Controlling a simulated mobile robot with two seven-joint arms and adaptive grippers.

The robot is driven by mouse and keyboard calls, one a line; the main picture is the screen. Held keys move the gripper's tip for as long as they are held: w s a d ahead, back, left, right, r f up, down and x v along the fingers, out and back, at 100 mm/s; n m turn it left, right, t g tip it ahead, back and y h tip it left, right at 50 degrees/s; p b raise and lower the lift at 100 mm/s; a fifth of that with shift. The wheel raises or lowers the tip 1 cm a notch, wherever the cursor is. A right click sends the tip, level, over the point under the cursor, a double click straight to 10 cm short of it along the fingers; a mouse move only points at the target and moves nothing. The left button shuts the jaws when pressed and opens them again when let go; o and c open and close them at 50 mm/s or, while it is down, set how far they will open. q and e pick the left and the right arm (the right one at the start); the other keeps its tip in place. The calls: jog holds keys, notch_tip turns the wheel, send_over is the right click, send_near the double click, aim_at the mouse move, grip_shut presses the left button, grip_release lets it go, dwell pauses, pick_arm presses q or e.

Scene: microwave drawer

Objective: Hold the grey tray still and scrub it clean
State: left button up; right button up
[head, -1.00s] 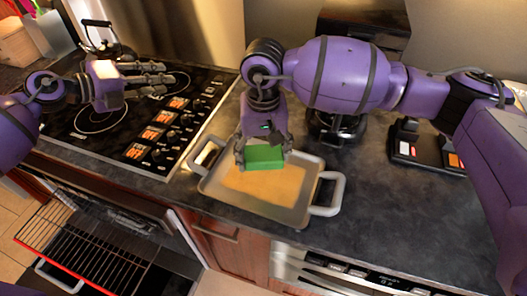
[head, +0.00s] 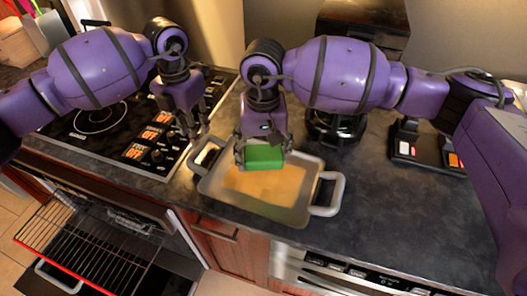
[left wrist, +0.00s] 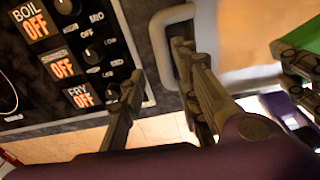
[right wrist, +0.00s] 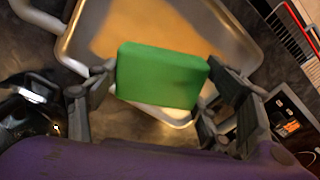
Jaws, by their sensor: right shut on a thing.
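The grey tray (head: 300,213) lies on the dark counter, with a handle at each end and an orange-brown stain (head: 262,186) across its bottom. My right gripper (right wrist: 160,95) is shut on a green sponge (head: 264,157), holding it at the tray's back edge, over the stained bottom. Whether the sponge touches the bottom is unclear. My left gripper (head: 196,136) is open and empty, pointing down beside the tray's left handle (head: 200,157). In the left wrist view, its fingers are spread apart near the handle (left wrist: 165,38), with no grip on it.
A black stove top (head: 95,118) with knobs and orange displays lies left of the tray. An open oven with a wire rack (head: 80,245) is below it.

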pick_arm(q)
jog(key=shift+f, duration=3.55)
grip_shut()
jog(key=shift+o, duration=1.6)
grip_release()
grip_shut()
